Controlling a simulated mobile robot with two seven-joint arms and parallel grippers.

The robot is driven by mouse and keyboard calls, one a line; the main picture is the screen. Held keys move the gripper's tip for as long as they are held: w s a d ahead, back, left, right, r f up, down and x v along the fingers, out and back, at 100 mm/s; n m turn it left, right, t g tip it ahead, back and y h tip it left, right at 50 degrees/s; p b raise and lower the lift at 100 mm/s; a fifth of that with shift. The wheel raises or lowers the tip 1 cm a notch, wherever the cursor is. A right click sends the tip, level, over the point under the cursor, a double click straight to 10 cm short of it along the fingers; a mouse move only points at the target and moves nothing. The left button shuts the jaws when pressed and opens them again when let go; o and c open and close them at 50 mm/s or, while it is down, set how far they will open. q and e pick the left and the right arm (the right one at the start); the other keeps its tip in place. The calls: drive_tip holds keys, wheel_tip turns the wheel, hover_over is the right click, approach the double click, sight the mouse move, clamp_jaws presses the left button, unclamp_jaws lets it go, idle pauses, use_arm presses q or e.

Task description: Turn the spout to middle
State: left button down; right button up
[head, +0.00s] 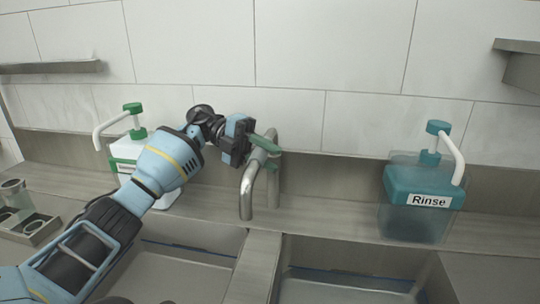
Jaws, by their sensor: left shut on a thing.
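The metal spout (247,190) of the tap curves forward and down from its upright pipe (273,185) at the back of the sink. Its open end shows near the back end of the divider (252,265) between two basins, slightly to the left. My left gripper (267,152) reaches in from the left with its green fingers at the upper part of the spout. It is shut on the spout, one finger above and the other partly hidden behind the pipe. My right gripper is not in view.
A white soap bottle (125,150) with a green pump stands behind my left arm, partly hidden. A teal "Rinse" bottle (420,218) stands at right on the ledge. A metal holder (35,230) sits far left. The ledge between spout and Rinse bottle is clear.

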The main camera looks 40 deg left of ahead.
use_arm(q)
drive_tip(key=c, duration=1.1)
unclamp_jaws()
drive_tip(key=shift+a, duration=0.1)
drive_tip(key=a+r+b, duration=0.1)
drive_tip(key=a, duration=0.6)
drive_tip(key=shift+s+a+r+b, duration=0.15)
drive_tip(key=shift+a+r+b, duration=0.1)
drive_tip(key=shift+a+b, duration=0.1)
drive_tip(key=shift+d, duration=0.1)
drive_tip(key=shift+f, duration=0.1)
